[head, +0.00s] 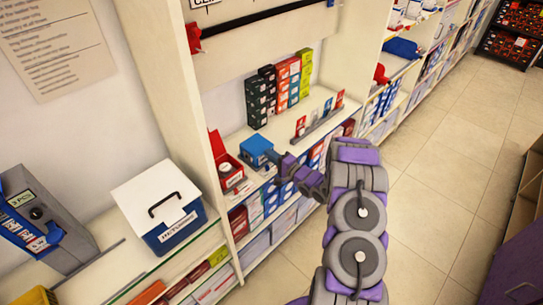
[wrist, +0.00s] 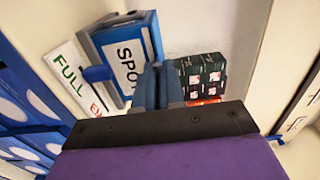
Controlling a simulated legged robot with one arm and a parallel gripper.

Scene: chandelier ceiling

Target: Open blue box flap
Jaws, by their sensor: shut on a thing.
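The small blue box (head: 256,149) sits on the middle shelf in the head view, near the shelf's front. In the wrist view the blue box (wrist: 148,30) fills the upper left, tilted in the picture, with a white label reading "SPO". My gripper (head: 274,157) is at the box's right side in the head view. In the wrist view my gripper (wrist: 158,72) has its fingers close together against the box's edge, shut on the box's flap. The gripped part is mostly hidden between the fingers.
A red open box (head: 226,160) stands left of the blue box. Stacked dark, green and orange cartons (head: 278,85) stand behind it. A white-lidded blue case (head: 163,205) is on the lower left counter. A FULL sign (wrist: 75,72) lies beside the box. Floor at right is clear.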

